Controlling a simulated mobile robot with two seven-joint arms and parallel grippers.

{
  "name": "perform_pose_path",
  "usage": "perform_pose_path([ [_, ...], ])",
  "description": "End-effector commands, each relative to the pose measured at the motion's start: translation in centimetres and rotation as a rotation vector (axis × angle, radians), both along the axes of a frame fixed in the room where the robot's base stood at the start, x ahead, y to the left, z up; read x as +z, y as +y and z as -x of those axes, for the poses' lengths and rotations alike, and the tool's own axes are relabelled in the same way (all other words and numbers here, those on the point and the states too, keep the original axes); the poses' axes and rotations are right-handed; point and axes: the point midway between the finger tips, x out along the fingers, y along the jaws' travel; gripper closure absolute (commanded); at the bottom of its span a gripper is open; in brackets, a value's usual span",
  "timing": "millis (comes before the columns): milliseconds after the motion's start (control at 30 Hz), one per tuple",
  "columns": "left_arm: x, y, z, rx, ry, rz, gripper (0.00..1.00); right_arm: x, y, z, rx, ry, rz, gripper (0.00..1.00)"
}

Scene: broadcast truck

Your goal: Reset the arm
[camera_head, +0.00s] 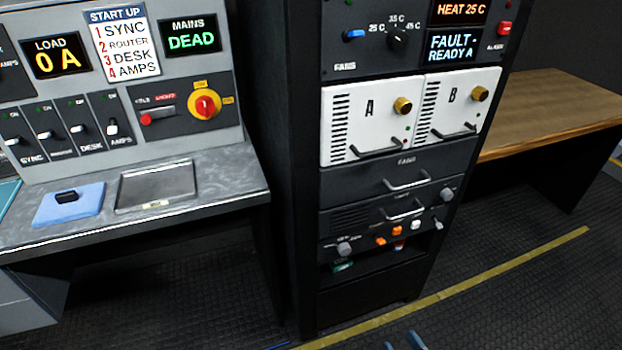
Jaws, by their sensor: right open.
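My right gripper (402,343) shows only as two blue fingertips at the bottom edge. They stand apart with nothing visible between them, over the dark floor in front of the equipment rack (303,200). The rest of my right arm is below the picture. My left gripper is not recognisable in view. A thin blue sliver (278,346) shows at the bottom edge left of the right gripper, and I cannot tell what it is.
White modules A (355,112) and B (470,92) sit in the rack. The console desk (90,215) at left holds a blue pad (75,214) and a grey lidded panel (155,188). A wooden table (545,105) stands right. The floor right of the rack looks clear.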

Motion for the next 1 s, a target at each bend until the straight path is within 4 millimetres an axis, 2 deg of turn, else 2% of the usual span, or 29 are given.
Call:
perform_pose_path([
  [33, 0.0, -0.1, 0.1, 0.000, 0.000, 0.001, 0.46, -0.2, -2.0, 0.0, 0.008, -0.001, 0.039, 0.34],
  [100, 0.0, -0.1, 0.2, -0.001, 0.002, 0.001, 0.46, -0.4, -4.3, 0.1, 0.021, 0.000, 0.085, 0.34],
  [333, 0.5, 0.1, -0.3, -0.001, -0.012, -0.001, 0.46, -0.2, -11.5, 0.0, 0.058, 0.000, 0.230, 0.34],
  [567, 0.4, 0.1, -0.1, -0.001, -0.007, -0.001, 0.46, 1.1, -18.7, -0.2, 0.093, 0.000, 0.375, 0.34],
  [600, 0.3, 0.1, 0.0, -0.001, -0.006, -0.001, 0.46, 1.1, -16.9, 0.5, 0.086, 0.030, 0.375, 0.34],
  [767, 0.2, 0.0, 0.0, 0.000, -0.003, 0.000, 0.46, 2.1, -14.6, 2.2, 0.065, 0.133, 0.438, 0.34],
  [1000, 0.0, 0.0, 0.1, -0.001, 0.001, -0.001, 0.46, 4.4, -11.3, 5.8, 0.053, 0.301, 0.542, 0.34],
])
